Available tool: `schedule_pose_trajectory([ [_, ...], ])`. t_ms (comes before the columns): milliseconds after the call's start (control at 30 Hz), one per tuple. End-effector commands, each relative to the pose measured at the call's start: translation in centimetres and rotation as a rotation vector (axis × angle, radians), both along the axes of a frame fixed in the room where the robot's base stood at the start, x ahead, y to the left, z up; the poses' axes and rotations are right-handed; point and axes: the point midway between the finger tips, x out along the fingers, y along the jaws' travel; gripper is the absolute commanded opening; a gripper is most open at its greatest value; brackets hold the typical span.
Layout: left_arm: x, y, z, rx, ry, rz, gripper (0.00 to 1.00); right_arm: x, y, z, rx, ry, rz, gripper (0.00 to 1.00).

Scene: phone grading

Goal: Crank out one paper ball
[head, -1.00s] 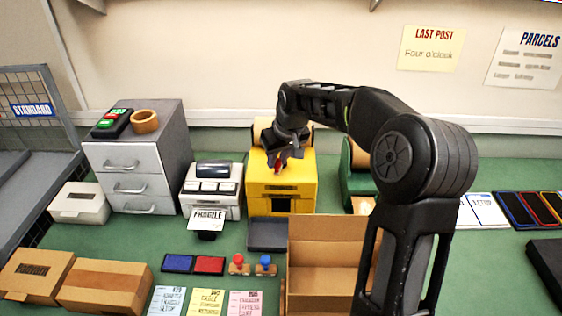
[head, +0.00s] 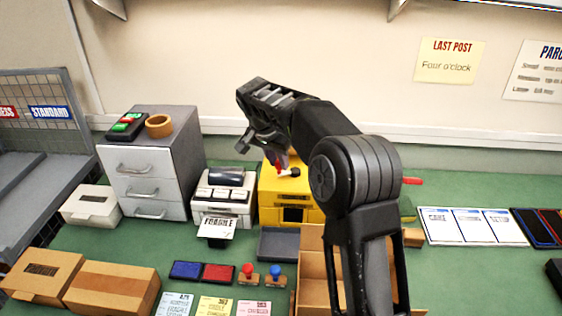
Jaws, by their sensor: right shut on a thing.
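The yellow machine (head: 272,208) stands on the green counter, with a dark opening in its front. On its top is a crank with a black hub and a red knob (head: 280,167). My right gripper (head: 279,159) reaches over the machine from the right and is shut on the crank's red knob; the fingertips are small and partly hidden. A dark grey tray (head: 278,244) lies in front of the machine. I see no paper ball in the tray or the opening. My left gripper is not in view.
A label printer (head: 222,205) stands close to the machine's left, beside a grey drawer unit (head: 150,180). An open cardboard box (head: 311,243) is at the front right, partly behind my right arm.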

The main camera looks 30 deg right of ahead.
Motion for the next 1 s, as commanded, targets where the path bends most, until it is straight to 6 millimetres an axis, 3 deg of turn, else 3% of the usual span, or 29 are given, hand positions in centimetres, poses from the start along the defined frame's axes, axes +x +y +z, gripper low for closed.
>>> schedule_pose_trajectory([
  [500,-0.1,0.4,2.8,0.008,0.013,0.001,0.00,2.1,-0.9,0.1,0.000,-0.002,-0.426,0.00],
  [1000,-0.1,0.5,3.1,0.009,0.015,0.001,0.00,2.5,-1.2,0.0,0.003,-0.001,-0.536,0.00],
])
